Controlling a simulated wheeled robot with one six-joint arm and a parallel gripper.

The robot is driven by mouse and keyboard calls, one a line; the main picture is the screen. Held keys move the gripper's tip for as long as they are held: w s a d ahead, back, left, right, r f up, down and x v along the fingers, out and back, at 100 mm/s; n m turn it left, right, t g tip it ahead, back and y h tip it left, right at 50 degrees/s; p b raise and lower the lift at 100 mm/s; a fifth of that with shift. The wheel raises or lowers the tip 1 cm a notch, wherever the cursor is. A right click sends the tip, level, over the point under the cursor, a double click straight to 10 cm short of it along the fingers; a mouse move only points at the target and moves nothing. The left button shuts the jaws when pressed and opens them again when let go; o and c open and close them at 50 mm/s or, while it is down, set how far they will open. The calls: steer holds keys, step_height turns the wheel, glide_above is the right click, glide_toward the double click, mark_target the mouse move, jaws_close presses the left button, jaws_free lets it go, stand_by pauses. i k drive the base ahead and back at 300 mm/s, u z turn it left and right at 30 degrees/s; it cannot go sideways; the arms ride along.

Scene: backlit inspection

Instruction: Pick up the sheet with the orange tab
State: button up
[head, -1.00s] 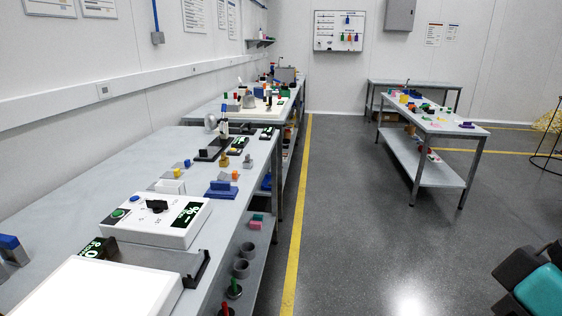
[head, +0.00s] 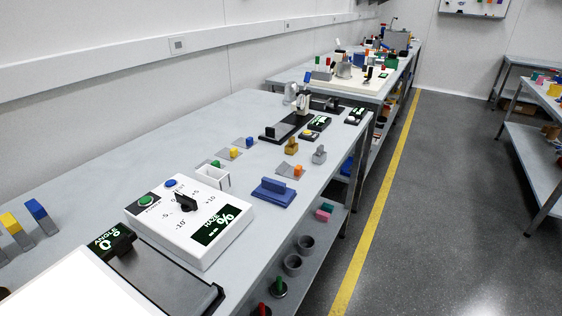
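An orange tab (head: 298,171) stands on the right end of a small grey sheet (head: 285,169), which lies flat on the long grey bench. It is just behind the blue block-shaped fixture (head: 273,192) and in front of a brass-coloured piece (head: 291,146). Nothing covers it. My gripper is not in view, so its state and its distance from the sheet do not show.
A white control box (head: 188,222) and a bright light panel (head: 70,290) fill the near bench. Sheets with yellow (head: 234,153) and blue (head: 249,141) tabs lie to the left. A grey weight-like piece (head: 319,154) stands close to the right. Open floor (head: 440,200) lies right of the bench.

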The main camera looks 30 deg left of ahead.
mark_target(286, 170)
steer(key=u, duration=0.8)
steer(key=i, duration=1.05)
steer(key=u, duration=0.9)
